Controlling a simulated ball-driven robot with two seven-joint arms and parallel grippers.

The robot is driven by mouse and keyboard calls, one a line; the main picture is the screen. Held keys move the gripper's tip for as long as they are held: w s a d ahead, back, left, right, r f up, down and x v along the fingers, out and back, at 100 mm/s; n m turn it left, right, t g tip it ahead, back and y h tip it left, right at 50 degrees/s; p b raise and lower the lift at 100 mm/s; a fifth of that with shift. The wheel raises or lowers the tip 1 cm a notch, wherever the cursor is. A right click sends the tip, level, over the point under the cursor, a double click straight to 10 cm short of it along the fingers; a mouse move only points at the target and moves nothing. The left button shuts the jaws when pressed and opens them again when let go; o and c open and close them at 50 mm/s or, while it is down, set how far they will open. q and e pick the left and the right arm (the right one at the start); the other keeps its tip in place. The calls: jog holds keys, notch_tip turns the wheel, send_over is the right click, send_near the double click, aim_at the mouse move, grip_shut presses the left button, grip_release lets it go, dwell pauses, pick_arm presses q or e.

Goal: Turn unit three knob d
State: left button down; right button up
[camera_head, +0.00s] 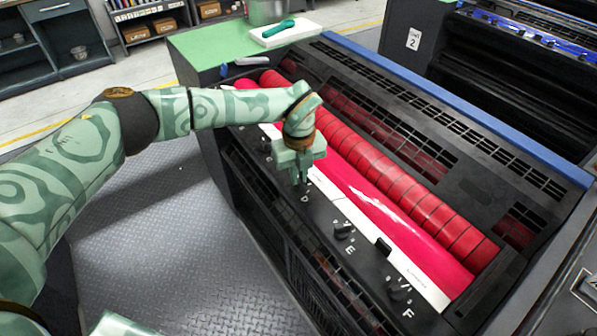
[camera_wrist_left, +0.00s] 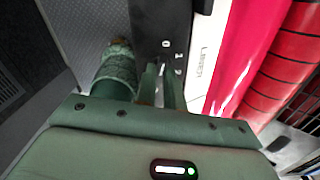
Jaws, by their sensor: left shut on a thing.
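The ink unit with the lettered knobs (camera_head: 250,190) stands in the middle of the head view, with a black knob rail along its near side. The letter D shows on the rail just below my left gripper (camera_head: 298,178). That gripper points down and is shut on knob d, which its fingers mostly hide in the head view. In the left wrist view the fingers (camera_wrist_left: 163,92) close around knob d (camera_wrist_left: 163,69), beside white dial marks. Knob E (camera_head: 343,231) and knob F (camera_head: 397,284) stand free along the rail. My right gripper is not in view.
Red rollers (camera_head: 400,190) and a pink ink surface (camera_head: 385,213) lie just right of the rail. A green top (camera_head: 205,45) holds a white tray (camera_head: 300,33) with a teal tool (camera_head: 278,28). Another unit marked 2 (camera_head: 413,40) stands behind. Open floor lies left.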

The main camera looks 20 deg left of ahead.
aim_at(299, 177)
pick_arm(q)
jog(key=shift+w+r, duration=0.1)
jog(key=shift+r, duration=0.05)
jog(key=c, duration=1.5)
grip_release()
notch_tip(299, 177, up, 16)
jog(key=shift+p, duration=0.45)
